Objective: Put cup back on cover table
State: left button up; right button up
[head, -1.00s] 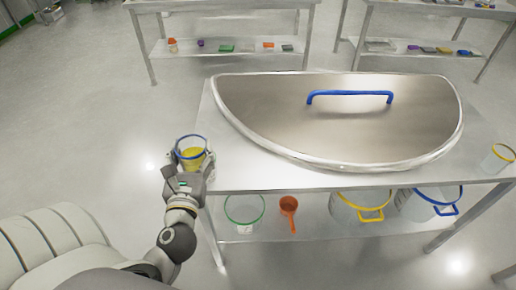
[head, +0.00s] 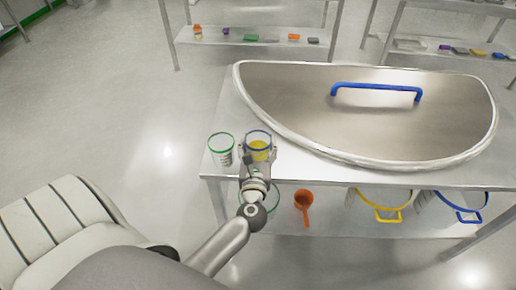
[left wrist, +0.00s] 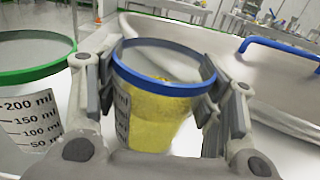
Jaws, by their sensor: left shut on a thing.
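A clear cup with a blue rim and yellow contents (head: 258,150) is between the fingers of my left gripper (head: 258,158), which is shut on it. The cup looks upright in the left wrist view (left wrist: 155,110). It is over the front left part of the cover table (head: 330,172). Whether its base touches the tabletop is hidden by the gripper. The large steel cover (head: 300,95) with a blue handle (head: 375,90) lies on the same table, behind and right of the cup. My right gripper is not in view.
An empty green-rimmed cup (head: 221,150) with volume marks stands close left of the held cup, at the table's left edge. The lower shelf holds an orange scoop (head: 303,205), a yellow-rimmed bucket (head: 375,205) and a blue-rimmed bucket (head: 460,205).

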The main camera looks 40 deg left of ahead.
pick_arm(q)
jog(key=shift+f, duration=0.3)
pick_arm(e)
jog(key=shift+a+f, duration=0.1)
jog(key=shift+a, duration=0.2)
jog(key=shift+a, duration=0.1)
pick_arm(q)
jog(key=shift+f, duration=0.15)
jog(key=o, duration=1.2)
jog(key=shift+c, duration=0.2)
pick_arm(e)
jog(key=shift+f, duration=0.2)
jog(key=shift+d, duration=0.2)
